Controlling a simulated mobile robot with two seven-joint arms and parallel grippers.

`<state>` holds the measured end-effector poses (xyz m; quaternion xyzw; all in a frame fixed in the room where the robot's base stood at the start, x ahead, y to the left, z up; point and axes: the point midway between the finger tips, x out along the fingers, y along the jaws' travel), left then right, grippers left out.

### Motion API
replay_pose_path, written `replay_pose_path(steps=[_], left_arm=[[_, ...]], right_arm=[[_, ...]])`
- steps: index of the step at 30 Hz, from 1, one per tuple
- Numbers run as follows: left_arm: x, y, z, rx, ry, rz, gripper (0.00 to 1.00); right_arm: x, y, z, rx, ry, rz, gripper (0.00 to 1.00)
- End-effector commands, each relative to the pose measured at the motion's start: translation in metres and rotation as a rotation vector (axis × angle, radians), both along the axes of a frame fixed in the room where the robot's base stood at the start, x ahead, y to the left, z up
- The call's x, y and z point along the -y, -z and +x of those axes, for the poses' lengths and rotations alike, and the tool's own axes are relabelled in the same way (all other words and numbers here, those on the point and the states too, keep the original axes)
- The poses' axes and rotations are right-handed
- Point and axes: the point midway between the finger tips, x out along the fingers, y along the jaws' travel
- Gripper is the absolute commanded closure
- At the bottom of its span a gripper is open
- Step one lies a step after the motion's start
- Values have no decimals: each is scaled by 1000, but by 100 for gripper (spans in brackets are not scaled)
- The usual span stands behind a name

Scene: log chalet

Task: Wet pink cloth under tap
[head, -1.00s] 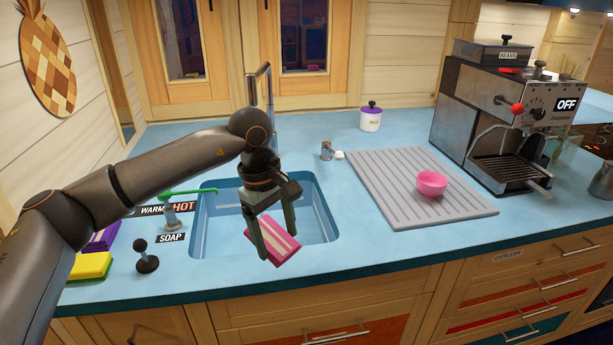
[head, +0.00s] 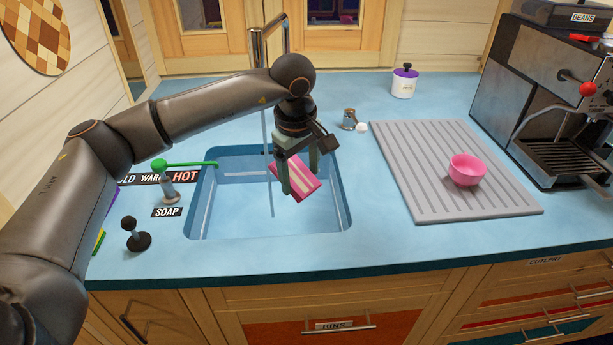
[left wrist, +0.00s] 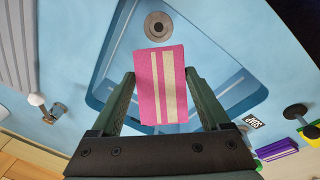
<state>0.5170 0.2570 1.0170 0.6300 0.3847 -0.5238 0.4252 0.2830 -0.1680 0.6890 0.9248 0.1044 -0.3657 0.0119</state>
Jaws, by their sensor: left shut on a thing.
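My left gripper (head: 299,180) is shut on the pink cloth (head: 309,181), a folded block with cream stripes. It holds the cloth tilted above the blue sink (head: 345,195), right of its middle. In the left wrist view, the cloth (left wrist: 150,85) sits between the two fingers of the gripper (left wrist: 160,82). The metal tap (head: 254,45) rises behind the sink, its lower part partly behind my arm. I cannot clearly tell whether water runs. A green lever (head: 190,164) stands left of the sink by the COLD, WARM and HOT labels. My right gripper is out of view.
A grey ribbed mat (head: 430,165) with a pink bowl (head: 467,169) lies to the right, before a coffee machine (head: 540,95). A purple-lidded jar (head: 404,83) stands behind.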

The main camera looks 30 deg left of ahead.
Motion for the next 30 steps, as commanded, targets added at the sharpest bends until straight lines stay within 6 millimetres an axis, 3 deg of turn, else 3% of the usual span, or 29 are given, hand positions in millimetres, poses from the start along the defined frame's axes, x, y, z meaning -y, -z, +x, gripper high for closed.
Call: replay_pose_path(steps=[20,30], left_arm=[[-56,14,38,0,-2,0,65],[-80,18,55,-1,-1,-1,65]], right_arm=[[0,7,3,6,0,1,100],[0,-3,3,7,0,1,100]])
